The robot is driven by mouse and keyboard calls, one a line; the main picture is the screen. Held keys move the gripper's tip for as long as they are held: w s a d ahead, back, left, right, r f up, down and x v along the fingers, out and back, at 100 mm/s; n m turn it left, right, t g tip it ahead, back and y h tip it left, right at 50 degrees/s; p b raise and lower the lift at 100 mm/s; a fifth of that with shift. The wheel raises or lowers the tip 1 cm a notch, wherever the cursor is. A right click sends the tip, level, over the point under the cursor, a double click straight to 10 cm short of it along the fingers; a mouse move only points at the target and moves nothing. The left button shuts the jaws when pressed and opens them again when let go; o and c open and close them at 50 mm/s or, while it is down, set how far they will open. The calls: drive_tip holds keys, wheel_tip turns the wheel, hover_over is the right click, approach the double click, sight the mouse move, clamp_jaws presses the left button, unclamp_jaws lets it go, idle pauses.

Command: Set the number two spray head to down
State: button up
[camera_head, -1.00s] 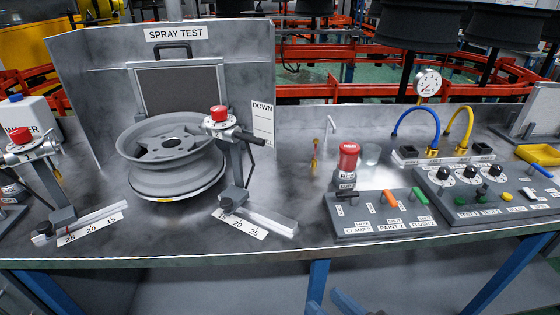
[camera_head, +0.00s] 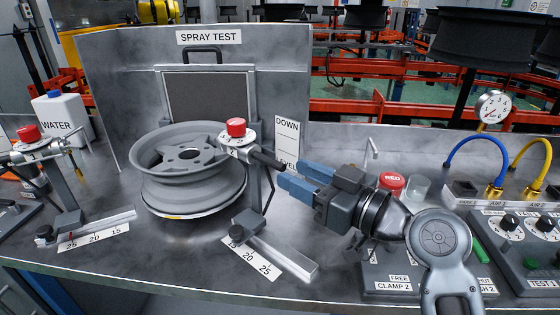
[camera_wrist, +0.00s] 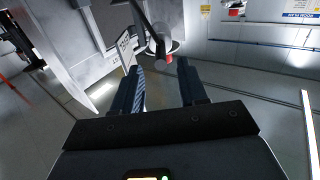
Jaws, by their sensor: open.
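The spray head (camera_head: 237,140) right of the wheel has a red cap and a pale dial. Its dark handle (camera_head: 268,160) points right and tilts slightly down; I cannot read a number on it. A sign (camera_head: 287,145) behind it reads DOWN at the top and LEVEL at the bottom. My gripper (camera_head: 292,174) is open and empty, its blue fingers just right of the handle's end and pointing left. In the wrist view, the open fingers (camera_wrist: 160,70) face a grey rounded part with a red tip (camera_wrist: 168,57), which seems to belong to the spray head.
A grey wheel (camera_head: 188,165) stands left of the spray head. A scale rail (camera_head: 280,257) lies below it. A second red-capped head (camera_head: 28,135) and a water bottle (camera_head: 62,120) are at left. A red-topped can (camera_head: 391,184), control panels and hoses are at right.

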sight(255, 155)
drive_tip(key=shift+p+x, duration=0.6)
drive_tip(key=shift+x, duration=2.5)
clamp_jaws()
